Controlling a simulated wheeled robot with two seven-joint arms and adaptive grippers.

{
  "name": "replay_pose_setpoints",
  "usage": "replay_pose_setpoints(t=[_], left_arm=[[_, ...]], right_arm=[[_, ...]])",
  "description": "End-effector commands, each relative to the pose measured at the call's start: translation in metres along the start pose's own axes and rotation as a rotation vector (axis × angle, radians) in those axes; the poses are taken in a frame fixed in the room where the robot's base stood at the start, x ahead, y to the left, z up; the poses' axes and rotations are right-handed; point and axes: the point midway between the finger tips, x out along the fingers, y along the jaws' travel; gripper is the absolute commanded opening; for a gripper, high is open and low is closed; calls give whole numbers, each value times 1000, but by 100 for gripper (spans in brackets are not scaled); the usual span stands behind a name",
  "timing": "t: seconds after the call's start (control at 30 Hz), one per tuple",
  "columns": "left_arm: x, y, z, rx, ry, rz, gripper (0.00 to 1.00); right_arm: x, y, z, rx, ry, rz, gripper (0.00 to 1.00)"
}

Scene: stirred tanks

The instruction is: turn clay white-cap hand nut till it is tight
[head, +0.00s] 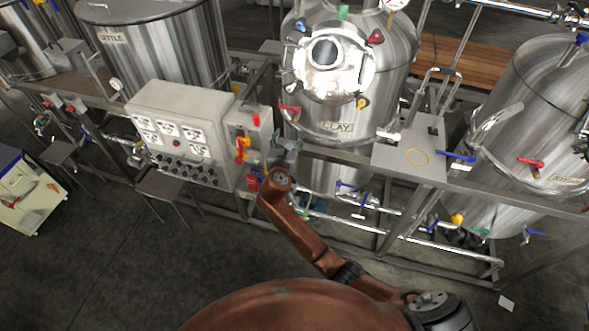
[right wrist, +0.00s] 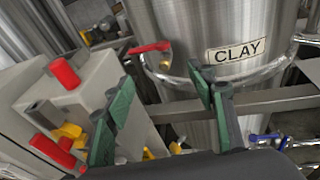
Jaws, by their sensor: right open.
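The clay tank (head: 340,140) is the steel vessel at top centre, with a "CLAY" label; its lower side also shows in the right wrist view (right wrist: 180,40). On its front is a shiny round hatch (head: 328,62) with coloured hand nuts around the rim, such as a red one (head: 375,36) and a yellow one (head: 362,103). I cannot clearly pick out the white-cap nut against the bright metal. My right gripper (head: 287,148) is below and left of the hatch, apart from it. In the right wrist view its green fingers (right wrist: 162,80) are spread and empty. My left gripper is not in view.
A control box (head: 190,125) with gauges stands left of my right gripper. Its side carries red and yellow switches (right wrist: 64,72) close to the fingers. A red-handled valve (head: 289,108) sticks out at the tank's left.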

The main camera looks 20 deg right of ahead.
Motion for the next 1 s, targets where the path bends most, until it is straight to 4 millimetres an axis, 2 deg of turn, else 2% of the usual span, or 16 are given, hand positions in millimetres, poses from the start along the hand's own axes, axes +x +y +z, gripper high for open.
replay_pose_setpoints(t=[0.1, 0.6, 0.8, 1.0], left_arm=[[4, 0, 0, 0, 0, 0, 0], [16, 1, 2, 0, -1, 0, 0], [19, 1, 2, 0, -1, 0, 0], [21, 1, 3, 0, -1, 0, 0]], right_arm=[[6, -4, -25, 29, 32, 2, 51], [21, -20, -117, 173, 159, 9, 51], [24, -26, -147, 225, 201, 6, 51], [25, -29, -163, 254, 224, 3, 51]])
